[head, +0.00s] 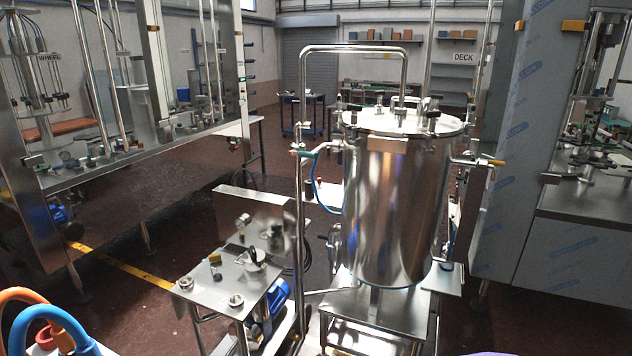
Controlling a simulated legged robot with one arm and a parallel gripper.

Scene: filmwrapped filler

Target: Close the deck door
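A white label reading DECK (464,57) shows at the upper right, behind the steel tank; I cannot tell whether it is on a clear door pane or something farther back. A tall panel wrapped in blue-printed film (540,110) stands right of the tank, with brass-coloured fittings near its top. It borders an open bay (590,200) with a steel deck and fittings. I cannot tell for sure which panel is the deck door, or how far it stands open. My gripper is not in view.
A shiny steel tank (390,210) with bent pipes stands in the middle. A cabinet labelled WHEEL (50,57) is at left. Orange and blue hoses fill the lower left corner.

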